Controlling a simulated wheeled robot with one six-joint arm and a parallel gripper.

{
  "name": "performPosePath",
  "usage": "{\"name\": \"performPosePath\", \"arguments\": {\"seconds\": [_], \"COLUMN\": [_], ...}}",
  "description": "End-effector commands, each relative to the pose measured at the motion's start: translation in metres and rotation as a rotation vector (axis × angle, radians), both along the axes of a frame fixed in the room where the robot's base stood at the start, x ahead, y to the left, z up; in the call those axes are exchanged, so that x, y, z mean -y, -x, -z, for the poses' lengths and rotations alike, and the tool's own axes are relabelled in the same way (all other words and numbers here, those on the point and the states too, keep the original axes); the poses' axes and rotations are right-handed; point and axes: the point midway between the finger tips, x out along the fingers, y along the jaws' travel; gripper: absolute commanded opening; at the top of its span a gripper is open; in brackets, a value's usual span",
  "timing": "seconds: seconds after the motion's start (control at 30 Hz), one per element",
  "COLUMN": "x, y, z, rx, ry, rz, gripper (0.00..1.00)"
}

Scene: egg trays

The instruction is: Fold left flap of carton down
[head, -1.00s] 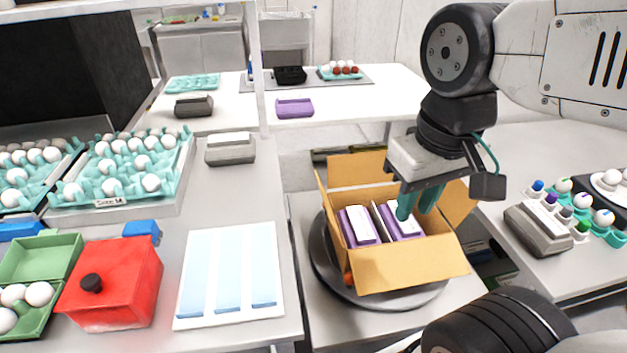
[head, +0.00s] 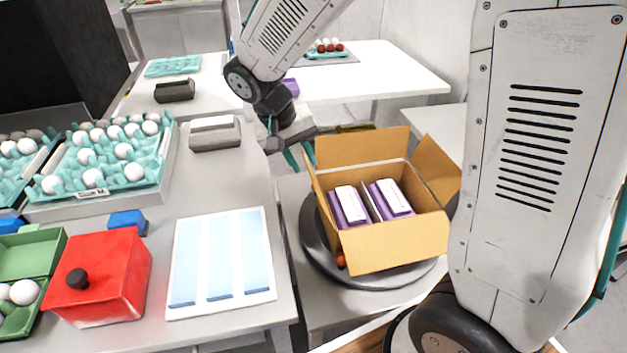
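The open cardboard carton (head: 395,245) stands on a round grey turntable (head: 318,255). Two purple boxes with white labels sit inside it, the left box (head: 349,206) and the right box (head: 391,198). The back flap (head: 362,146) stands up and the right flap (head: 436,168) leans outward. The left flap (head: 312,182) shows as a narrow, nearly upright edge. My gripper (head: 300,158) is beside the carton's back left corner, with its teal fingers pointing down. The fingers look apart and nothing shows between them. Whether they touch the flap is unclear.
The left table holds a grey box (head: 215,134), a white tray with blue strips (head: 222,262), a red box (head: 103,275) and egg trays (head: 105,150). My arm covers the right side. A white table (head: 385,75) stands behind.

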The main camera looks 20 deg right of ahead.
Motion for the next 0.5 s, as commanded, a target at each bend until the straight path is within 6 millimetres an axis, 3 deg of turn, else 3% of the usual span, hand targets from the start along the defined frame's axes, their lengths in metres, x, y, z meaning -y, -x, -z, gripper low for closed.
{"name": "performPosePath", "arguments": {"seconds": [0.5], "x": [0.024], "y": [0.005], "z": [0.066], "rx": [-0.003], "ry": [0.001], "rz": [0.001], "gripper": [0.25]}}
